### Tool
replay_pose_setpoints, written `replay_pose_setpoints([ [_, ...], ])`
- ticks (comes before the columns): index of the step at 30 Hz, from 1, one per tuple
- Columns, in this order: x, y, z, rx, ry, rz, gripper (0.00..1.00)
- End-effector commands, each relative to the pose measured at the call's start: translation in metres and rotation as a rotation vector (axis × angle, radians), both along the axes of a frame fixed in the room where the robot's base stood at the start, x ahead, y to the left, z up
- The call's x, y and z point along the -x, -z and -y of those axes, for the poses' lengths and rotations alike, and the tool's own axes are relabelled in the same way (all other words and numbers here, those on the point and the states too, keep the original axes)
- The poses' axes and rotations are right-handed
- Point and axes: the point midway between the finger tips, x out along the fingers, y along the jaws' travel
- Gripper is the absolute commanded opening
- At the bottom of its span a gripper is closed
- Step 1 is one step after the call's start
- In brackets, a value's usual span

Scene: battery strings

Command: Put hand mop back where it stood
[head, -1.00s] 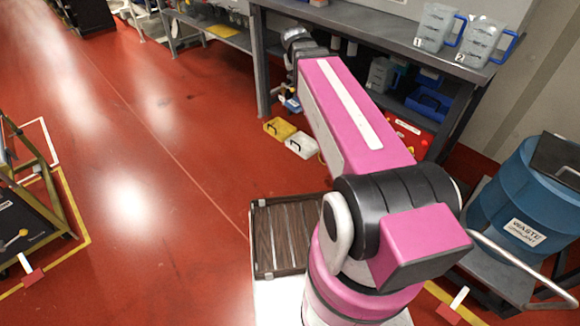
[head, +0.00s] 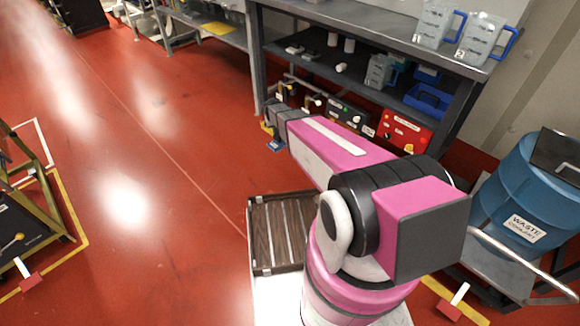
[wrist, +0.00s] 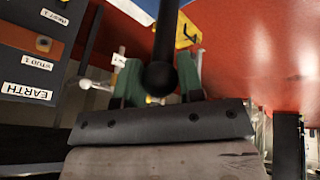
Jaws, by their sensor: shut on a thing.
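In the wrist view my gripper (wrist: 160,85) has its two green fingers on either side of a black rod with a round ball end (wrist: 160,78). It is shut on this rod, which I take to be the handle of the hand mop. The rod runs up and away from the camera, and its far end is out of the picture. In the head view my arm reaches down beside the bench, and a small blue piece (head: 276,145), perhaps the mop's head, shows just above the red floor by the wrist. The fingers are too small to tell apart there.
The grey bench (head: 375,40) carries two measuring jugs. Its lower shelf (head: 320,62) holds small items and a blue tray (head: 428,99). A red box (head: 404,132) and other labelled units stand beneath. A blue waste drum (head: 525,200) is at right.

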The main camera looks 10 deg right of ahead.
Motion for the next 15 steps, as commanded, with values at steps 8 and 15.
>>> replay_pose_setpoints([
  [8, -0.004, 0.111, -0.015, -0.01, -0.025, -0.004, 0.16],
  [15, -0.002, 0.147, -0.016, -0.015, -0.032, -0.004, 0.16],
])
